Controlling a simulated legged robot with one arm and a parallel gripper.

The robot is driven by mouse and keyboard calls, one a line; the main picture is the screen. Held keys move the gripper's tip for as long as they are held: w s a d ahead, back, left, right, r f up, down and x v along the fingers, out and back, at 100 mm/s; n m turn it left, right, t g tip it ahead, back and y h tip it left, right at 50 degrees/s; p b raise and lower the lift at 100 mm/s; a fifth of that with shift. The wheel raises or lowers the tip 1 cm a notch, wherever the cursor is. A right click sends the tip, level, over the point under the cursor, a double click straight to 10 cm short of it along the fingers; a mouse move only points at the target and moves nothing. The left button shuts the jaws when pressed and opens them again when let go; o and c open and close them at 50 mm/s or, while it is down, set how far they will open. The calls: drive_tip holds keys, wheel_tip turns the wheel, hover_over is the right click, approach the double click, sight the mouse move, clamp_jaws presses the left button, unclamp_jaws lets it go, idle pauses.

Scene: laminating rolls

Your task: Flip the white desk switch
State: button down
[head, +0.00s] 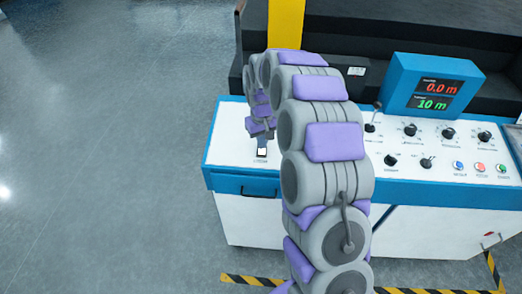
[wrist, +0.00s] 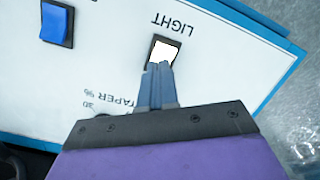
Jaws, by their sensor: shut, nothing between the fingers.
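The white desk switch (wrist: 163,53) is a white rocker in a black frame beside the printed word LIGHT. In the wrist view it sits just beyond my fingertips. My gripper (wrist: 159,68) is shut and empty, its blue-grey tips at the near edge of the switch; I cannot tell whether they touch it. In the head view the switch (head: 262,152) shows at the left end of the white panel, with my gripper (head: 263,141) right over it. The tips cover part of the switch's lower edge in the wrist view.
A blue rocker switch (wrist: 56,23) is at the upper left of the wrist view. The white control desk (head: 229,140) has blue edges, and several knobs and buttons on its right side. A blue display box (head: 432,87) stands at the back right. Open floor lies left.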

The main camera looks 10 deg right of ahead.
wheel_tip(320, 180, up, 7)
drive_tip(key=p, duration=0.3)
idle(0.5)
idle(0.5)
